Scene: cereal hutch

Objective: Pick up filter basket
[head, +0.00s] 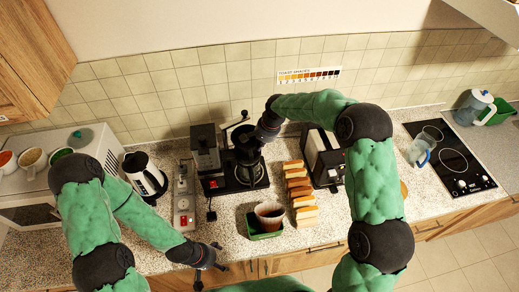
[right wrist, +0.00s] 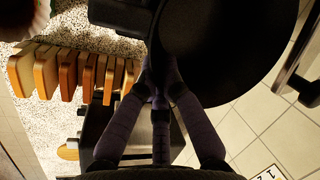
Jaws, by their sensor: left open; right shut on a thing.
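The filter basket (head: 246,152) is a black round vessel above the coffee maker's dark base, at the middle of the counter in the head view. In the right wrist view the filter basket (right wrist: 222,45) fills the upper right, large and dark. My right gripper (head: 262,137) is shut on it at its side; its fingers (right wrist: 160,85) meet at the vessel's lower left edge in the right wrist view. What lies inside the basket is too dark to tell. My left gripper (head: 212,257) is open and empty near the counter's front edge.
A coffee maker (head: 206,150) stands left of the basket. A toaster (head: 322,158) and a row of bread slices (head: 299,192) stand to the right. A brown cup (head: 269,213) sits in a green tray (head: 263,235) in front.

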